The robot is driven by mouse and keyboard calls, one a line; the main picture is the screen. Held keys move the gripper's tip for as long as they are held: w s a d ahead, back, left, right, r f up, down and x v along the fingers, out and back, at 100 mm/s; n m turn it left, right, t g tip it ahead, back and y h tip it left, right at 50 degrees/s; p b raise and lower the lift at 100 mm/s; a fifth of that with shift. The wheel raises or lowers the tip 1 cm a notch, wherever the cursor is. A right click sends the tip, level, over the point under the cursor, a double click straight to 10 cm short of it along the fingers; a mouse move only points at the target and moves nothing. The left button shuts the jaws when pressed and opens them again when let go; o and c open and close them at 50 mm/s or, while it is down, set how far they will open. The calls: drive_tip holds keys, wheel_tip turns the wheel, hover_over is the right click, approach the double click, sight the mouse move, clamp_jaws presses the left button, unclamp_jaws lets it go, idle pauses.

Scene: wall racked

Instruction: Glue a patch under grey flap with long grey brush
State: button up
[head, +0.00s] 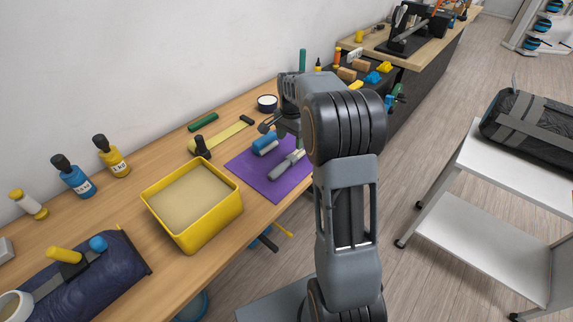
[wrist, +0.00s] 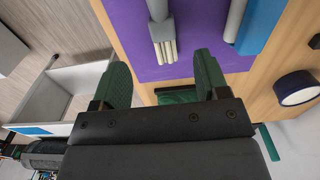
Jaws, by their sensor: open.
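A long grey brush (head: 286,166) lies on a purple mat (head: 262,184) on the wooden bench. In the wrist view the brush (wrist: 158,12) shows its handle at the top and its pale bristles pointing down between my fingertips in the picture. My gripper (head: 266,127) is open and empty. In the wrist view its green fingers (wrist: 162,78) stand apart, and no contact with the brush shows. A black bag (head: 532,118) with grey bands lies on a white cart at right. I cannot tell which part is the grey flap, and no patch is clearly made out.
A blue piece (head: 264,139) and a shorter grey piece (head: 267,148) lie beside the brush. A yellow tray (head: 221,221), bottles (head: 76,178) and a dark blue roll (head: 92,276) stand along the bench. The floor between the bench and the white cart (head: 480,222) is open.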

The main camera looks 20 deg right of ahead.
sight(290, 158)
drive_tip(key=shift+a+f+p, duration=0.1)
drive_tip(key=shift+f+p, duration=0.3)
drive_tip(key=shift+f, duration=4.05)
drive_tip(key=shift+c, duration=0.4)
drive_tip(key=shift+w, duration=0.1)
drive_tip(key=c, duration=0.9)
drive_tip(key=shift+r, duration=0.15)
drive_tip(key=shift+c, duration=0.2)
drive_tip(key=shift+r, duration=0.25)
wheel_tip(290, 158, up, 2)
drive_tip(key=shift+r, duration=0.1)
drive_tip(key=s+a+r+b, duration=0.1)
drive_tip(key=s+r+b, duration=0.1)
drive_tip(key=s+r, duration=0.8)
drive_tip(key=s, duration=0.4)
drive_tip(key=shift+a, duration=0.15)
